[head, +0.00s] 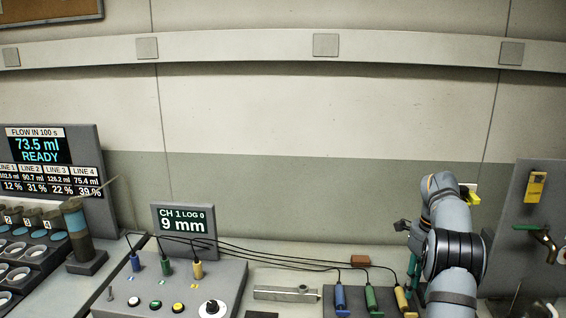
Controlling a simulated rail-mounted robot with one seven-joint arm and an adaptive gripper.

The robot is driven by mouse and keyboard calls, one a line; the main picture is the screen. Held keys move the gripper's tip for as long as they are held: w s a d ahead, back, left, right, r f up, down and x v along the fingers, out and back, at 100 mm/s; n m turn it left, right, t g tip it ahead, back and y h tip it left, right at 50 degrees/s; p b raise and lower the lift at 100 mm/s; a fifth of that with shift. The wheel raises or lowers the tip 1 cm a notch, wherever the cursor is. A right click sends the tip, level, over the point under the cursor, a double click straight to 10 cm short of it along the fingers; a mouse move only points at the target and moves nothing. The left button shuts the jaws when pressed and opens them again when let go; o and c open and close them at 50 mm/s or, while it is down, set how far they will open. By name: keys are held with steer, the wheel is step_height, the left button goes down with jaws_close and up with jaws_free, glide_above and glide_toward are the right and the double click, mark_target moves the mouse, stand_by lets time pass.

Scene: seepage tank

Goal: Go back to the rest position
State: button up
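My arm rises at the right of the head view and bends over near its top. My gripper (404,227) is the small dark part left of the arm, above the bench and close to the blue, green and yellow probes. The arm hides most of it, so I cannot tell whether its fingers are open or shut. A teal upright piece (413,266) shows below it; I cannot tell whether they touch.
A control box (225,280) with knobs and plugs stands at center-left, with a display (184,226) reading 9 mm behind it. Black cables run to the blue (340,298), green (371,298) and yellow (401,298) probes. A panel with a tap (546,240) stands right of my arm.

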mark_target(413, 314)
step_height(413, 314, down, 9)
steer(key=shift+s, duration=0.1)
steer(key=shift+r+n+p, duration=0.4)
steer(key=shift+n+p, duration=0.15)
steer(key=shift+n, duration=0.25)
steer(key=n+p, duration=0.2)
steer(key=n, duration=0.2)
steer(key=shift+d+r, duration=0.1)
steer(key=shift+d, duration=0.05)
steer(key=n+p, duration=0.2)
steer(key=n, duration=0.1)
steer(key=n+p, duration=0.2)
steer(key=n, duration=0.2)
steer(key=shift+d, duration=0.1)
steer(key=shift+w+f+n+p, duration=0.1)
steer(key=shift+f+n+p, duration=0.05)
steer(key=shift+n+p, duration=0.35)
steer(key=shift+w+f+n+p, duration=0.1)
steer(key=shift+n+p, duration=0.15)
steer(key=shift+n, duration=0.35)
